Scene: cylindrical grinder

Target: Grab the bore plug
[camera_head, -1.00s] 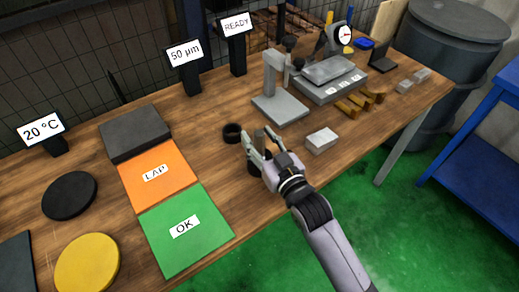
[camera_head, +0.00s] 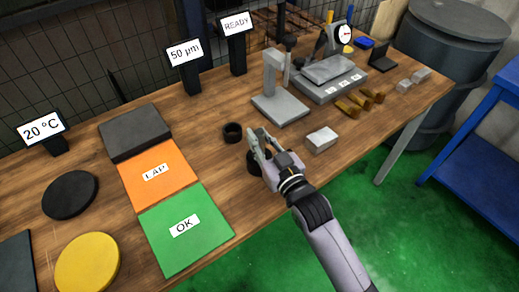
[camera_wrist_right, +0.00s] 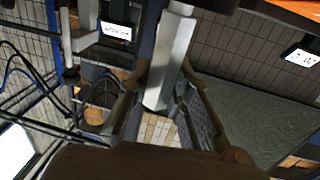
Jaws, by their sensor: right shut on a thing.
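My right gripper (camera_head: 258,143) is over the wooden bench, right of the green OK mat. Its fingers are close together and shut on the bore plug, which they mostly hide in the head view. In the right wrist view a light grey bar (camera_wrist_right: 170,62) shows between the fingers; I cannot tell whether it is the plug or something behind. A dark round piece (camera_head: 253,166) sits just under the gripper, partly covered by it. A separate dark ring (camera_head: 233,132) lies to the gripper's upper left. My left gripper is not in view.
A grey stand (camera_head: 280,108) rises just beyond the gripper. A small metal block (camera_head: 321,139) is to its right, near the bench edge. The orange LAP mat (camera_head: 150,190) and green OK mat (camera_head: 180,250) lie left. Brass pieces (camera_head: 347,108) are further right.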

